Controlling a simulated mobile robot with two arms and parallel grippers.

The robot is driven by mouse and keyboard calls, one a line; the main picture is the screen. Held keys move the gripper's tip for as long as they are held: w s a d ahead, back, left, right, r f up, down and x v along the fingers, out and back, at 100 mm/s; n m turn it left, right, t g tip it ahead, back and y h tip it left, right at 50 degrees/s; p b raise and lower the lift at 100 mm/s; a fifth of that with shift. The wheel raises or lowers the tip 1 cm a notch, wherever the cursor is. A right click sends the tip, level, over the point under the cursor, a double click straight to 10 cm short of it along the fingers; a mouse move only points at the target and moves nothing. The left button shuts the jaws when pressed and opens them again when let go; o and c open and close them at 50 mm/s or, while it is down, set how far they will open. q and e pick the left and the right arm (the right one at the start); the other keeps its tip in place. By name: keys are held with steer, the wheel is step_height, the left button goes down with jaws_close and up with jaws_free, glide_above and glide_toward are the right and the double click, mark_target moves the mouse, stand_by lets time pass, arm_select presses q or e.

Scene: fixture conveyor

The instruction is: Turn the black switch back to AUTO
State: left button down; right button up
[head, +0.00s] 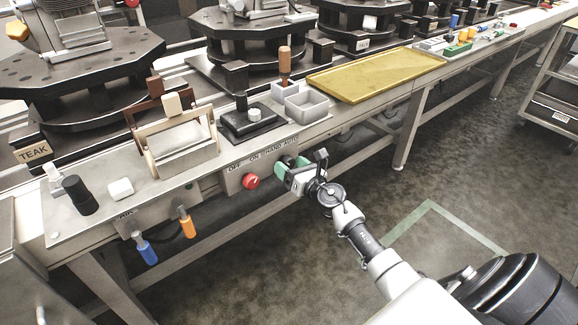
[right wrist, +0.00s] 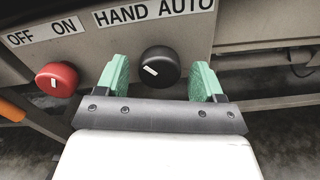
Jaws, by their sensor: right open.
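The black switch (right wrist: 166,62) is a round knob on the front panel, below the HAND and AUTO labels (right wrist: 155,13). Its short white mark sits left of the knob's centre, tilted, on the HAND side. My right gripper (right wrist: 166,78) is open, with one green finger on each side of the knob and visible gaps between. My left gripper is in neither view.
A red knob (right wrist: 57,79) under the OFF and ON labels sits left of my gripper, and also shows in the head view (head: 251,181). Blue (head: 147,252) and orange (head: 186,222) handles hang farther left. The bench edge overhangs the panel. The floor in front is clear.

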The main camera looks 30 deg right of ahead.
steer(key=shift+w+a, duration=0.1)
steer(key=shift+w, duration=0.4)
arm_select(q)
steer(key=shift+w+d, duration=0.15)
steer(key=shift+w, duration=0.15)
arm_select(e)
steer(key=c, duration=0.9)
